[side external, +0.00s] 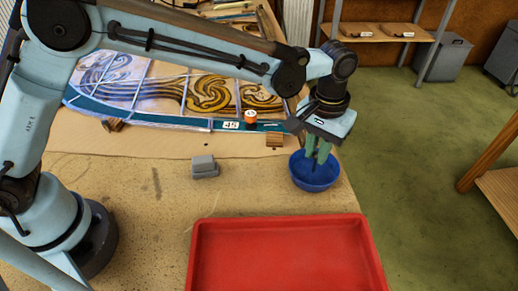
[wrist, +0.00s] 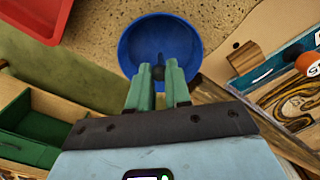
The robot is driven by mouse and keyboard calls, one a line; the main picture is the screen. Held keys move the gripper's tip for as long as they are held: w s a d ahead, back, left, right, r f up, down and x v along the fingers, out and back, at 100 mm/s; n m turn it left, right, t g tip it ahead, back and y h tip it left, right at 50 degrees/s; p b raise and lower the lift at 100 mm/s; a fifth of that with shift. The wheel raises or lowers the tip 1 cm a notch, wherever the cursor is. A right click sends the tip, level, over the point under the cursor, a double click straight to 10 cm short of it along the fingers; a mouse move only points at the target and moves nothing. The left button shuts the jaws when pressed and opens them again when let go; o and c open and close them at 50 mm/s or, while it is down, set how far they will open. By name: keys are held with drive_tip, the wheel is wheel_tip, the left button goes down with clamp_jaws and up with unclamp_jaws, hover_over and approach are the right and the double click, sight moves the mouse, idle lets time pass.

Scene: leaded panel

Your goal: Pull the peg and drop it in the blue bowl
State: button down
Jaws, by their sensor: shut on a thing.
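The blue bowl (side external: 316,184) stands near the right edge of the workbench. My gripper (side external: 319,155) points down over it, with its green fingertips above or just inside the rim; the exact height is hard to tell. In the wrist view the blue bowl (wrist: 130,45) lies just beyond the fingertips of my gripper (wrist: 160,74). The fingers are shut on a small dark peg (wrist: 159,73), which shows between the tips against the blue inside. The peg is mostly hidden by the fingers, and I cannot make it out in the side view.
A red tray (side external: 280,224) lies in front of the bowl. The leaded panel (side external: 150,92) lies behind, with an orange-topped item (side external: 250,117) on its edge. A wooden block (side external: 275,139) sits left of the bowl, and stacked grey blocks (side external: 204,165) stand farther left.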

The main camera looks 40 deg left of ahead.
drive_tip(key=shift+f, duration=0.35)
idle(0.3)
drive_tip(key=c, duration=1)
unclamp_jaws()
wheel_tip(320, 180, up, 11)
drive_tip(key=s+a+r+t, duration=0.1)
drive_tip(key=a+r, duration=0.3)
drive_tip(key=a, duration=0.4)
drive_tip(key=s+a+f+t, duration=0.2)
drive_tip(key=s+a, duration=0.2)
drive_tip(key=a, duration=0.1)
drive_tip(key=s+a+f+t, duration=0.2)
drive_tip(key=s+a, duration=0.2)
drive_tip(key=a, duration=0.2)
drive_tip(key=s+a+f+t, duration=0.2)
drive_tip(key=s+a, duration=0.2)
drive_tip(key=a, duration=0.2)
drive_tip(key=shift+s+a, duration=0.25)
drive_tip(key=shift+s, duration=0.05)
